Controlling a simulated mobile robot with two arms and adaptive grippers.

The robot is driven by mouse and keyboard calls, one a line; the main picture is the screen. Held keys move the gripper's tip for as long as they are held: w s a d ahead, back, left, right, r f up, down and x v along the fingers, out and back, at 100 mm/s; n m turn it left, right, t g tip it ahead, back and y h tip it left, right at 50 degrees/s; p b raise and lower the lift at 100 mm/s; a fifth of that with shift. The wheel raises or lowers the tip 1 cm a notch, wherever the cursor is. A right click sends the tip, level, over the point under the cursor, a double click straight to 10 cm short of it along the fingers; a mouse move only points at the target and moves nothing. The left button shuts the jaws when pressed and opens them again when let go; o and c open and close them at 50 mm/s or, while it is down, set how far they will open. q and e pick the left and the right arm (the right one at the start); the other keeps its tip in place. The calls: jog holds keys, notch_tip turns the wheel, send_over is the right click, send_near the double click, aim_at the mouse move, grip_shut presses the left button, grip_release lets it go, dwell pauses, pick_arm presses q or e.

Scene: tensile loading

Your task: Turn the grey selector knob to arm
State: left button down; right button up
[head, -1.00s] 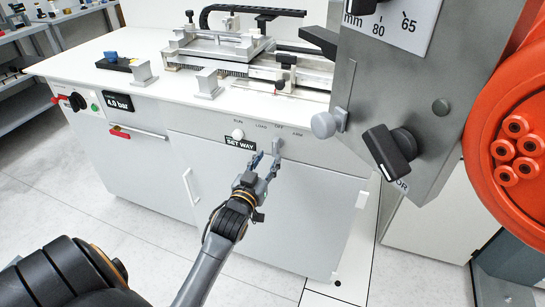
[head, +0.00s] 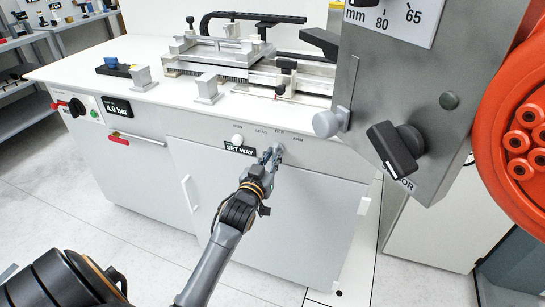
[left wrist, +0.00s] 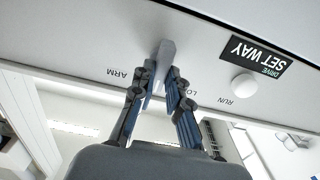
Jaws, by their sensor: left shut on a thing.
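The grey selector knob (head: 279,149) is a small lever on the front panel of the white cabinet, under a row of printed labels that includes RUN, LOAD and ARM. My left gripper (head: 272,156) is at the knob in the head view and hides part of it. In the left wrist view, the picture is upside down; the knob (left wrist: 165,55) stands between the two fingers of my left gripper (left wrist: 160,85), which is shut on it. The ARM label (left wrist: 117,73) shows beside the knob. My right gripper is not in view.
A white button (head: 238,139) and the SET WAY label (head: 240,149) sit left of the knob. A grey column (head: 400,100) with a large black knob (head: 393,150) stands close on the right. The cabinet door (head: 250,220) below is flat, with free floor to the left.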

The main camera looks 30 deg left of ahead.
pick_arm(q)
jog(key=shift+r+m+p, duration=0.1)
jog(key=shift+m+p, duration=0.5)
jog(key=shift+m, duration=0.2)
jog(key=shift+d+m+p, duration=0.1)
jog(key=shift+m+p, duration=0.6)
jog(key=shift+m, duration=0.4)
jog(key=shift+d+m+p, duration=0.1)
jog(key=shift+m+p, duration=0.75)
jog(key=shift+m, duration=1.75)
jog(key=shift+f, duration=0.2)
